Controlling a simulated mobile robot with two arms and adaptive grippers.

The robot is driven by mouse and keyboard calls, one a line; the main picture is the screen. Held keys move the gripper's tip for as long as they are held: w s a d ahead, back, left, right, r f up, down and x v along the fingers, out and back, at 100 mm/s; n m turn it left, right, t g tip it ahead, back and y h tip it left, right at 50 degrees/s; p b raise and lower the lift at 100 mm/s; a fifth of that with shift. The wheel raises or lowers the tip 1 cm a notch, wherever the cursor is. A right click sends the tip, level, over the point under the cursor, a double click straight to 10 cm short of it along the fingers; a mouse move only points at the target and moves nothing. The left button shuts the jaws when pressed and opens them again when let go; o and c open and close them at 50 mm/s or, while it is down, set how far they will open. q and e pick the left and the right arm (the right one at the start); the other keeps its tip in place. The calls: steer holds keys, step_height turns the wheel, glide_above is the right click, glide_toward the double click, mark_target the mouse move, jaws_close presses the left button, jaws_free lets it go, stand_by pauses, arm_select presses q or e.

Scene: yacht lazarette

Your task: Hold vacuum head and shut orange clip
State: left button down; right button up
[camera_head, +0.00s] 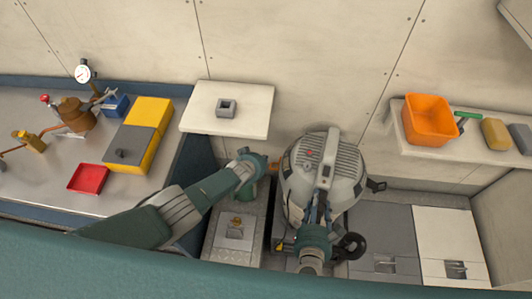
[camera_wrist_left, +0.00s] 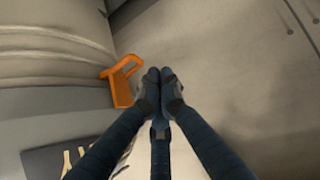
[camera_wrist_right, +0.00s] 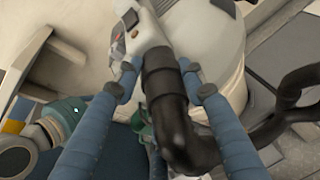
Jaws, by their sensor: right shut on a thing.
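The grey vacuum head (camera_head: 325,165) sits on top of the vacuum, and its grey handle piece shows in the right wrist view (camera_wrist_right: 146,32). My right gripper (camera_head: 318,212) is shut on the vacuum head, with its fingers (camera_wrist_right: 158,75) on both sides of the part by the black hose. The orange clip (camera_head: 274,166) is on the vacuum's left side and sticks out from its wall in the left wrist view (camera_wrist_left: 121,88). My left gripper (camera_head: 261,165) is beside the clip, its fingertips (camera_wrist_left: 160,76) together with nothing seen between them. I cannot tell whether they touch the clip.
A black hose (camera_wrist_right: 168,105) bends down from the head. A white shelf (camera_head: 228,96) with a small grey block is behind my left gripper. The metal counter (camera_head: 45,185) at left holds yellow boxes and a red tray (camera_head: 88,178). An orange bin (camera_head: 430,122) stands on the right shelf.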

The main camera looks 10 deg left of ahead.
steer(key=shift+s+d+f, duration=0.15)
steer(key=shift+s+f, duration=0.2)
steer(key=shift+f, duration=0.1)
arm_select(q)
steer(key=shift+r, duration=0.75)
steer(key=shift+s, duration=0.1)
steer(key=v, duration=1.2)
steer(key=shift+a, duration=0.15)
arm_select(e)
steer(key=o, duration=1.3)
steer(key=shift+o, duration=1)
steer(key=shift+w, duration=0.1)
steer(key=shift+w+r, duration=0.1)
